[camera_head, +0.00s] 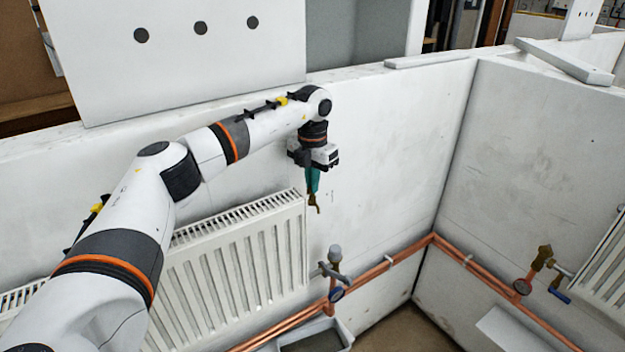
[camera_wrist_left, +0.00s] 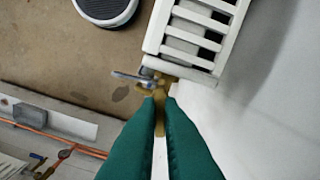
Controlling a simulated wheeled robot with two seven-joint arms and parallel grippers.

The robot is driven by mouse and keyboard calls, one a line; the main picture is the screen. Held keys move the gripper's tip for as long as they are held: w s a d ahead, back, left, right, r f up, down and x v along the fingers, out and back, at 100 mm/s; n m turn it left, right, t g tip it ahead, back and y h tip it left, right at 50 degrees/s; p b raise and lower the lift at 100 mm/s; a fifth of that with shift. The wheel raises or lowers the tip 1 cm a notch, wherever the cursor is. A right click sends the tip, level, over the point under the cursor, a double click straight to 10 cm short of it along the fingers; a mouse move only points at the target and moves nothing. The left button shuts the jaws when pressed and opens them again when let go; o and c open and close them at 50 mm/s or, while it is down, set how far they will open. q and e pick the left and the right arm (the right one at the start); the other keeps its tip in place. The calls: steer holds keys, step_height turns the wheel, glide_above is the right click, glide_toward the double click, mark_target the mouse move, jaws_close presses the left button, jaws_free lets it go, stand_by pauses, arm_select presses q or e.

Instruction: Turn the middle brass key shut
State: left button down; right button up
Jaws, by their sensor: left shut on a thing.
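My left gripper (camera_head: 313,180) comes down from above at the top right corner of the white radiator. Its teal fingers are shut on a brass key (camera_head: 315,204), which sticks out below the fingertips. In the left wrist view the brass key (camera_wrist_left: 160,98) sits between the fingertips (camera_wrist_left: 161,100), close to the end of the radiator (camera_wrist_left: 190,40). The fingers hide part of the key, and I cannot tell its turned angle. My right gripper is not in view.
Another brass valve (camera_head: 541,257) is on the right wall. A round black and white object (camera_wrist_left: 104,8) lies on the floor.

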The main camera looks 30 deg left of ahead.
arm_select(q)
steer(key=shift+m, duration=1.7)
steer(key=c, duration=1.6)
jaws_free()
steer(key=shift+w+r, duration=0.1)
steer(key=shift+r, duration=0.4)
step_height(320, 180, up, 11)
steer(key=shift+b, duration=1.2)
steer(key=shift+m, duration=0.3)
